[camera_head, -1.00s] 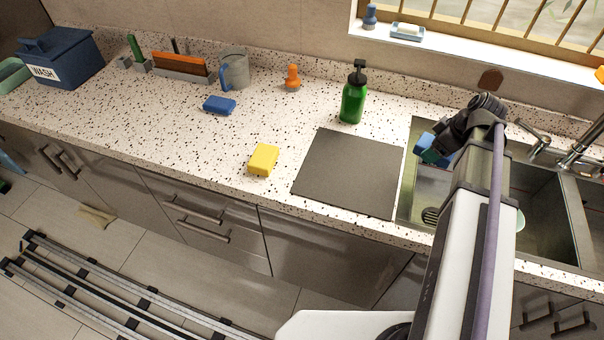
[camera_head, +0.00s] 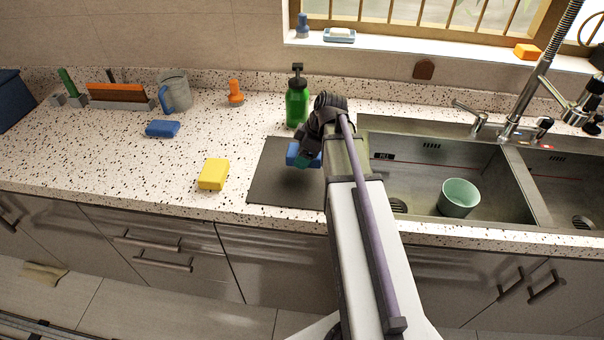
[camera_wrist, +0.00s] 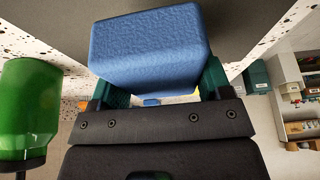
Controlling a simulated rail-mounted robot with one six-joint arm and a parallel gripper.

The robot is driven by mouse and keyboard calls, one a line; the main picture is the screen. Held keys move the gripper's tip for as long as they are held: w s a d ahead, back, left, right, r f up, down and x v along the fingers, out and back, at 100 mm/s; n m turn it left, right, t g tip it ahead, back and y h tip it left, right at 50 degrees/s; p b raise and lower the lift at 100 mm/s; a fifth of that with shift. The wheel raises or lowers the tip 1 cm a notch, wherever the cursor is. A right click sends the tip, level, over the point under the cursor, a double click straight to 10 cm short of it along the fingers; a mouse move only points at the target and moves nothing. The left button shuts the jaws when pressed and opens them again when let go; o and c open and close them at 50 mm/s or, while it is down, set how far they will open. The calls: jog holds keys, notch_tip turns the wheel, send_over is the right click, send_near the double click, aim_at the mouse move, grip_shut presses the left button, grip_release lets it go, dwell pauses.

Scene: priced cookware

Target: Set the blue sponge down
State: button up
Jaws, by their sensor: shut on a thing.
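A blue sponge (camera_wrist: 150,45) fills the upper middle of the wrist view, held between the green fingers of my gripper (camera_wrist: 155,85). In the head view the held sponge (camera_head: 293,154) shows at my gripper (camera_head: 308,160), over the dark grey mat (camera_head: 270,190). The arm hides part of the mat. I cannot tell for sure whether the sponge touches the mat; a shadow shows below it. A second blue sponge (camera_head: 162,128) lies on the counter at the left.
A green soap bottle (camera_head: 297,104) stands just behind the mat. A yellow sponge (camera_head: 213,174) lies left of the mat. The sink (camera_head: 400,180) with a green cup (camera_head: 458,198) is at the right.

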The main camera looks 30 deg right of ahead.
notch_tip(320, 180, down, 4)
jog(key=b, duration=0.3)
jog(key=shift+b, duration=0.4)
jog(key=shift+r, duration=0.25)
jog(key=shift+f, duration=0.3)
jog(key=o, duration=0.8)
jog(key=shift+r, duration=0.1)
jog(key=shift+s, duration=0.1)
